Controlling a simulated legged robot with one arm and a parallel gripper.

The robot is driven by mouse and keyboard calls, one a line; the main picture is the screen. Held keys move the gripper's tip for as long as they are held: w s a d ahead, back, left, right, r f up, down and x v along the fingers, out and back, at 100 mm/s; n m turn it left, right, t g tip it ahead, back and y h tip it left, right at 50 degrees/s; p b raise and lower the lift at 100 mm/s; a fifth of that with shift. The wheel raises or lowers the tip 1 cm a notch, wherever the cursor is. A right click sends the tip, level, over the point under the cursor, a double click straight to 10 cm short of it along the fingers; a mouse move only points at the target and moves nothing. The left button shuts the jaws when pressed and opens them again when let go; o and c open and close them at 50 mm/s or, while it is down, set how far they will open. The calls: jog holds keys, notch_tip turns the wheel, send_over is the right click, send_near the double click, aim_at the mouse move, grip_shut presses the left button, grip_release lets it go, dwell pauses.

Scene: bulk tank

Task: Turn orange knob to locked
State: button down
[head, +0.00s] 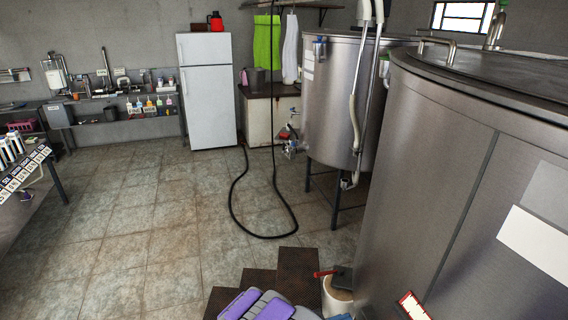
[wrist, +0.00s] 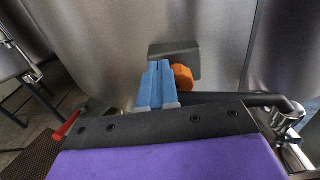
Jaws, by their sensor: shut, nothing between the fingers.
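The orange knob (wrist: 182,77) shows in the wrist view, on a dark grey block (wrist: 174,53) against the steel tank wall (wrist: 110,35). My gripper (wrist: 157,68) has blue fingers that are shut together with nothing between them. The fingertips are just left of the knob in the picture and overlap part of the block; I cannot tell whether they touch either. The fingers cover part of the knob's left side. In the head view I cannot make out the knob.
The large steel tank (head: 430,190) fills the right of the head view. A red handle (head: 326,273) and a pale cylinder (head: 337,298) are by its base. A black hose (head: 232,205) lies on the tiled floor, which is open to the left. A second tank (head: 336,95) stands behind.

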jog(key=shift+s+d+r, duration=0.1)
jog(key=shift+s+d, duration=0.05)
jog(key=shift+d, duration=0.25)
jog(key=shift+s+d, duration=0.15)
jog(key=shift+s, duration=0.05)
jog(key=shift+s+d+r, duration=0.1)
jog(key=shift+s+d, duration=0.1)
jog(key=shift+s, duration=0.3)
jog(key=shift+s+a+f, duration=0.25)
jog(key=shift+s+f, duration=0.05)
jog(key=shift+s, duration=0.3)
